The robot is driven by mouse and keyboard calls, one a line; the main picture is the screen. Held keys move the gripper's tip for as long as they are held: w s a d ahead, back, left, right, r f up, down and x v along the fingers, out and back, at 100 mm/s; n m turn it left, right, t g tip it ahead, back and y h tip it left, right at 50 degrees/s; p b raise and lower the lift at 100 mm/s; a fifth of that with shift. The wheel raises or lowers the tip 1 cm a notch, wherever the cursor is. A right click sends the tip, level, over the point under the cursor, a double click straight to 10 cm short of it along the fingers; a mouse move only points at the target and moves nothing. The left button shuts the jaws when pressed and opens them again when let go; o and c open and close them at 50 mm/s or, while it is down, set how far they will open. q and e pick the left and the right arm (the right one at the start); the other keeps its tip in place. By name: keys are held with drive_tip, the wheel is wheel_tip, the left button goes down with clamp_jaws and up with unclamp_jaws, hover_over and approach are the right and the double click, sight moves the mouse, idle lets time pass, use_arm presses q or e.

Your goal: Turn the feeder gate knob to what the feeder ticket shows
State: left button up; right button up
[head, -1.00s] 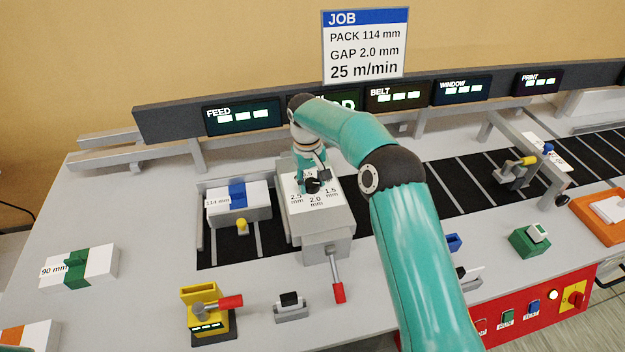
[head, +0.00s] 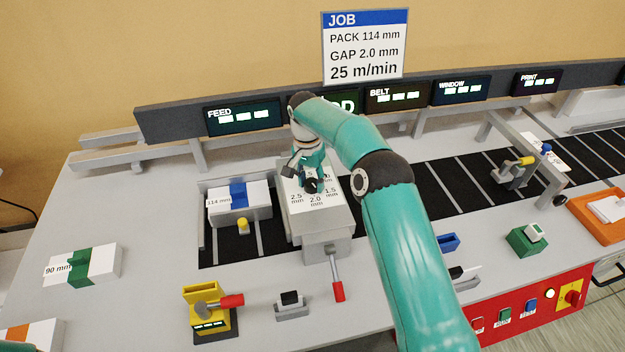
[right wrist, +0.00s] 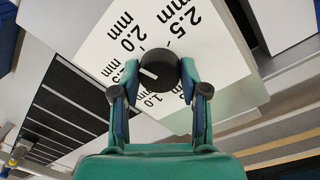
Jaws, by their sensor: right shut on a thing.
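The job ticket (head: 364,47) stands behind the machine and reads PACK 114 mm, GAP 2.0 mm, 25 m/min. The feeder gate knob (right wrist: 163,65) is round and black, on a white dial plate (right wrist: 88,45) printed with mm values. My right gripper (head: 312,186) is over the feeder block and shut on the knob, one finger on each side in the right wrist view. The knob's white mark lies on its left side there, towards the 1.5 and 2.0 labels; its exact setting is unclear. The fingers partly cover the lower labels.
A 114 mm pack stack (head: 240,201) stands left of the feeder block. A red-tipped lever (head: 338,291) sticks out in front. A yellow device (head: 205,310) with a red handle stands front left. The dark belt runs off to the right.

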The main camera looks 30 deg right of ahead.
sight(310, 181)
drive_tip(key=shift+m, duration=1.4)
drive_tip(key=o, duration=1.1)
drive_tip(key=shift+o, duration=0.2)
drive_tip(key=shift+r, duration=0.15)
drive_tip(key=r, duration=0.6)
drive_tip(key=shift+w+r, duration=0.25)
drive_tip(key=shift+w, duration=0.05)
drive_tip(key=shift+a+r, duration=0.1)
drive_tip(key=shift+r, duration=0.2)
